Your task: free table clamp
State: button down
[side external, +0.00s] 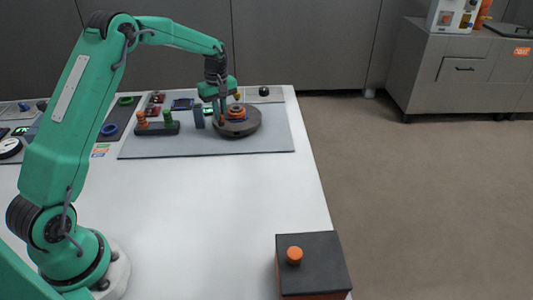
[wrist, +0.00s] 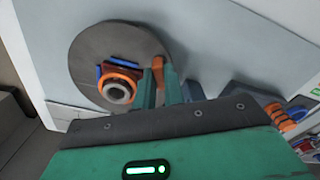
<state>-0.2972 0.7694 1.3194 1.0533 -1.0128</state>
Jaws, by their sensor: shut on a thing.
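A dark grey round table (side external: 240,129) sits at the right part of the grey mat. It also shows in the wrist view (wrist: 90,55). On it is an orange and blue fitting (side external: 238,112) around a pale metal ring (wrist: 117,92). An orange clamp lever (wrist: 158,70) stands beside the fitting. My gripper (side external: 221,116) reaches down at the table's left edge. In the wrist view its green fingers (wrist: 161,84) are shut on the orange lever. The lever's lower part is hidden by the fingers.
Left of the table stand a blue-grey block (side external: 199,118) and a dark holder (side external: 157,129) with orange and green pegs. A black knob (side external: 264,91) is behind. A dark box (side external: 315,262) with an orange button is at the front right. The white bench middle is clear.

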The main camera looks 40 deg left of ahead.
jog(key=shift+r+n, duration=0.1)
jog(key=shift+n, duration=1.4)
jog(key=c, duration=1.5)
grip_release()
jog(key=shift+r, duration=3.85)
jog(key=shift+r, duration=0.1)
